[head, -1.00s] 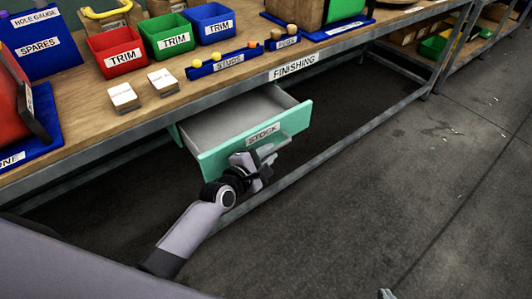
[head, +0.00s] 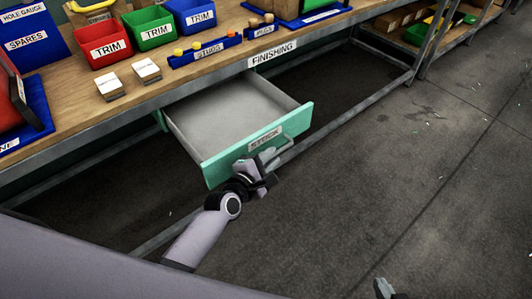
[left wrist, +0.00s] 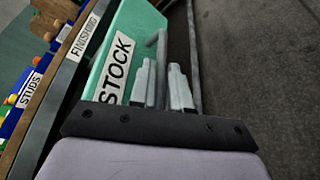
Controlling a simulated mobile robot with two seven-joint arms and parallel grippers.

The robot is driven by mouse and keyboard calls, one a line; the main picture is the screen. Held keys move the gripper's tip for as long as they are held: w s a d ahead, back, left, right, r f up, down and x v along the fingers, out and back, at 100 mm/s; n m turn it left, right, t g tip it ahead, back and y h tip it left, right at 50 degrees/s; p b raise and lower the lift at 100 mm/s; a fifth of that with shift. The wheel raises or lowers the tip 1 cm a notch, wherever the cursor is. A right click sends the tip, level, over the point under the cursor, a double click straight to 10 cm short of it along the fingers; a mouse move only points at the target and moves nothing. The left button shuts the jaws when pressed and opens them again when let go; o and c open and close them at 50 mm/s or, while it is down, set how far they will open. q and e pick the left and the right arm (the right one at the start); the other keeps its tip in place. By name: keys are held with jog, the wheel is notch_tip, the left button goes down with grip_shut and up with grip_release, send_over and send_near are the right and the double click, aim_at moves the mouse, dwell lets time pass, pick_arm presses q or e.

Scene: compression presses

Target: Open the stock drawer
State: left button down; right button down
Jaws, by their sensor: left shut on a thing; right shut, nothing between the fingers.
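The stock drawer (head: 222,155) hangs under the workbench and is pulled well out. Its grey inside shows and looks empty. Its teal front carries a STOCK label, and the front also shows in the left wrist view (left wrist: 135,25). A grey bar handle (left wrist: 161,65) stands out from the front. My left gripper (head: 276,160) is at the drawer front, shut on the handle; its two fingers (left wrist: 163,84) lie around the bar in the left wrist view. My right gripper (head: 383,288) shows only in part at the bottom edge, away from the drawer, shut and empty.
The wooden bench top (head: 125,115) above holds red, green and blue TRIM bins (head: 151,30), a STUDS rack (head: 205,50) and two small white card stacks (head: 146,69). A metal lower rail (head: 340,125) runs beneath the bench.

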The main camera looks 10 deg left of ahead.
pick_arm(q)
jog(key=shift+s+d, duration=0.1)
jog(key=shift+d, duration=0.05)
jog(key=c, duration=1.2)
grip_release()
jog(key=shift+o, duration=0.2)
jog(key=p+v, duration=0.1)
jog(key=v, duration=0.6)
jog(key=shift+s, duration=0.15)
jog(key=s+a+f+m+g+y+p, duration=0.1)
jog(key=s+a+m, duration=0.3)
jog(key=s+m, duration=0.4)
jog(key=s+a+f+m+g+y+p, duration=0.1)
jog(key=s+a+f+m+g+p, duration=0.1)
jog(key=s+m, duration=0.7)
jog(key=a+f+m+g, duration=0.1)
jog(key=a+m, duration=0.1)
jog(key=m, duration=0.4)
jog(key=shift+s+y, duration=0.15)
jog(key=shift+y, duration=0.25)
